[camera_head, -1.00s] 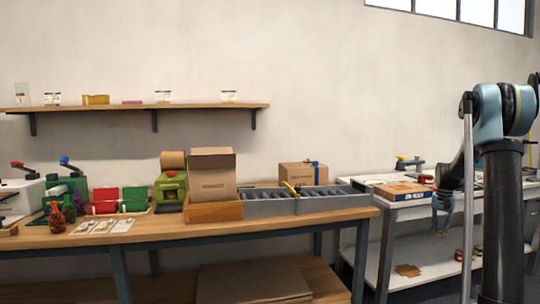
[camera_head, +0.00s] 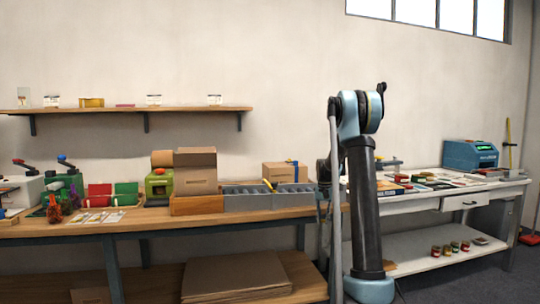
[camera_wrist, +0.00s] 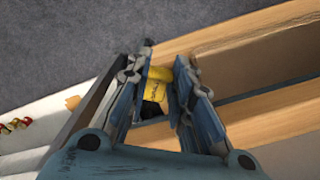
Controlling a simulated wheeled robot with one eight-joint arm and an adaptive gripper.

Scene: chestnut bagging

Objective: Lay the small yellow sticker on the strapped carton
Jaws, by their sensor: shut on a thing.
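My gripper (camera_wrist: 165,98) is shut on a small yellow piece, apparently the yellow sticker (camera_wrist: 159,75), which shows between its fingers in the wrist view. A dark patch lies just below the yellow. In the head view my gripper is hidden behind my arm, and so is whatever it holds. A closed brown carton with a blue strip on it, seemingly the strapped carton (camera_head: 276,172), stands at the back right of the wooden bench, behind a grey roller unit. It is left of my arm and apart from it.
An open carton (camera_head: 195,183) stands in a wooden tray left of the grey roller unit (camera_head: 240,203). A yellow-handled tool (camera_head: 268,184) rests by the unit. The white table (camera_head: 430,200) at right holds many small items and a blue machine (camera_head: 470,155). Grey floor lies between in the wrist view.

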